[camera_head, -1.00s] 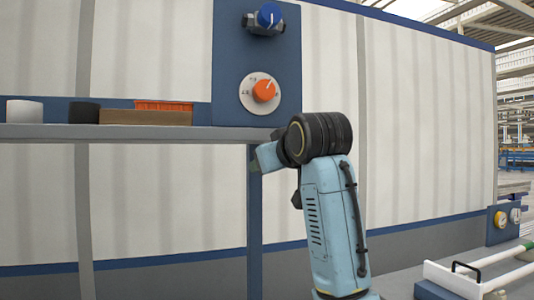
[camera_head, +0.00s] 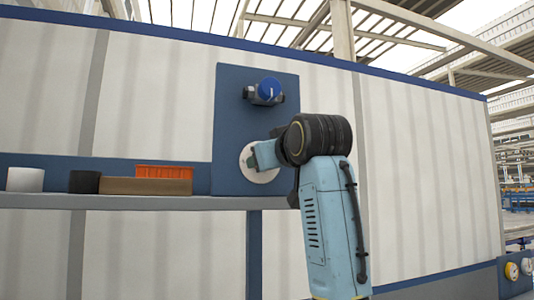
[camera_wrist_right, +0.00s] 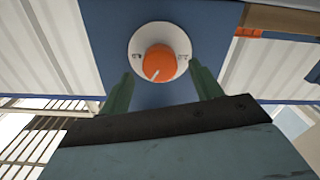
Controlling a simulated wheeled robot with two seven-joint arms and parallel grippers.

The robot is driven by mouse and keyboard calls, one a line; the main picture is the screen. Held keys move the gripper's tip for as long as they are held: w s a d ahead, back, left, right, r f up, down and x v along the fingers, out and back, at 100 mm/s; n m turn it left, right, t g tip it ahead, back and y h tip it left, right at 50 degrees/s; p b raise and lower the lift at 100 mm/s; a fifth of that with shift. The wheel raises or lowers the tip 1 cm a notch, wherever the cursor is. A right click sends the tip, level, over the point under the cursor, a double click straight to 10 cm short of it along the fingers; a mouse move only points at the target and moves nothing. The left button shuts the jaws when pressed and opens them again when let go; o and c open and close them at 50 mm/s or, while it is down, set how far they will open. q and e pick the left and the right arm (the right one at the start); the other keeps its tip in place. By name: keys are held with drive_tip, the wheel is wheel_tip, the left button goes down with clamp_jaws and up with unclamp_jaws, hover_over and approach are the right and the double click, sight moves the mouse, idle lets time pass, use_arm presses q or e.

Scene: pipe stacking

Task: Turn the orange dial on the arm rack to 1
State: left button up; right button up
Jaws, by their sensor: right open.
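The orange dial (camera_wrist_right: 159,63) sits on a round white plate (camera_wrist_right: 136,43) on a blue panel (camera_head: 228,110). In the right wrist view its white pointer line slants to the lower left; the plate's markings at left and right are too small to read surely. My right gripper (camera_wrist_right: 160,71) is open, its green fingers on either side of the dial's lower part and apart from the knob, as far as I can tell. In the head view my right gripper (camera_head: 262,155) hides the orange knob, with only the white plate's rim showing. My left gripper is not in view.
A blue knob (camera_head: 269,89) on a grey mount stands out from the panel above the dial. A shelf (camera_head: 130,202) at left holds an orange bin (camera_head: 164,172), a brown box (camera_head: 146,187), a black cylinder (camera_head: 84,182) and a white cylinder (camera_head: 25,180).

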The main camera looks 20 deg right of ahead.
drive_tip(key=shift+w, duration=1.35)
drive_tip(key=shift+c, duration=0.4)
drive_tip(key=c, duration=0.9)
drive_tip(key=shift+p, duration=0.3)
drive_tip(key=shift+n, duration=0.3)
drive_tip(key=shift+n+p, duration=6.5)
drive_tip(key=shift+n, duration=5.1)
drive_tip(key=shift+f, duration=0.1)
